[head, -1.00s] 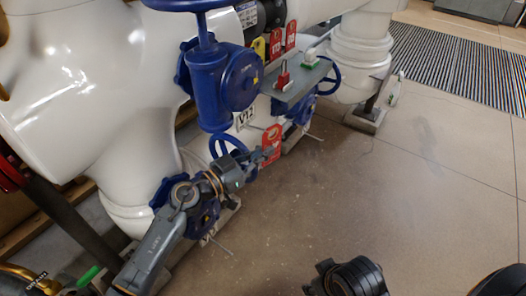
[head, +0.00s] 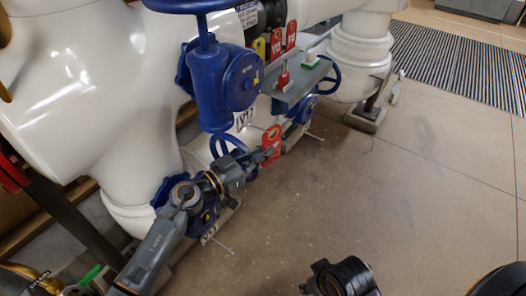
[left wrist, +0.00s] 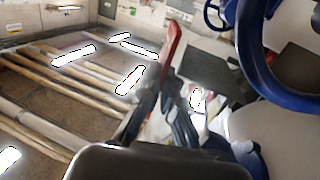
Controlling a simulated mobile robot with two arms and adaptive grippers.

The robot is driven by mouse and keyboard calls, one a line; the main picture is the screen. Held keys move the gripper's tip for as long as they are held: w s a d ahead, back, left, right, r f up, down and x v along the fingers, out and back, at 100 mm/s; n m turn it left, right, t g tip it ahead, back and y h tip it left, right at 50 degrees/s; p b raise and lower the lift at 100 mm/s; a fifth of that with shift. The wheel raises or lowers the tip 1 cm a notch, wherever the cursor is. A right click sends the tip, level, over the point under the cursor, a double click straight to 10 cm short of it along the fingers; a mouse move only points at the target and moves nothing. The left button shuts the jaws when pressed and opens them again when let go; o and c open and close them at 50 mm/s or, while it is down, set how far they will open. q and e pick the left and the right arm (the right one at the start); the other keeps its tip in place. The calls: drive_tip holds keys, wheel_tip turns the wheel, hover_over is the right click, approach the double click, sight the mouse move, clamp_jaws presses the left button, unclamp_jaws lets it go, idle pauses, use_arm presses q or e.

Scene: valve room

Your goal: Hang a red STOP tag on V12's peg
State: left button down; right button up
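A red tag (head: 271,144) is in my left gripper (head: 263,160), low in front of the blue valves. In the left wrist view the red tag (left wrist: 171,45) shows nearly edge-on, rising from between the fingers of my left gripper (left wrist: 166,95), which look closed on it. The white V12 label (head: 243,120) is just above and left of the tag, beside the white pipe. V12's peg is too small to make out for sure, and I cannot tell whether the tag touches it. My right gripper is not in view; only a dark part of my right arm shows at the bottom.
A grey shelf (head: 299,88) holds a red block (head: 283,79) and a green-and-white piece (head: 310,57). A yellow tag (head: 259,47) and red tags (head: 291,35) hang behind it. A blue valve body (head: 222,85) stands above my gripper. The floor (head: 400,190) to the right is clear.

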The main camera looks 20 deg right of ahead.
use_arm(q)
drive_tip(key=shift+w+a, duration=0.2)
drive_tip(key=shift+w, duration=0.05)
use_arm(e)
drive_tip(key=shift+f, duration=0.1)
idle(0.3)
use_arm(q)
drive_tip(key=shift+w+a, duration=0.25)
drive_tip(key=shift+w, duration=0.05)
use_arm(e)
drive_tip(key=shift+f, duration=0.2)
use_arm(q)
drive_tip(key=shift+w, duration=0.1)
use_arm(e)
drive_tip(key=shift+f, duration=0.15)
use_arm(q)
drive_tip(key=shift+w+a, duration=0.15)
drive_tip(key=shift+a, duration=0.05)
drive_tip(key=shift+w+a, duration=0.45)
drive_tip(key=shift+w, duration=0.1)
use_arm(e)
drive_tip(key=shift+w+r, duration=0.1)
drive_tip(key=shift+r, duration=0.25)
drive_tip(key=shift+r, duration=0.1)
use_arm(q)
drive_tip(key=shift+w+a+f, duration=0.1)
drive_tip(key=shift+w+f, duration=0.1)
drive_tip(key=shift+f, duration=0.05)
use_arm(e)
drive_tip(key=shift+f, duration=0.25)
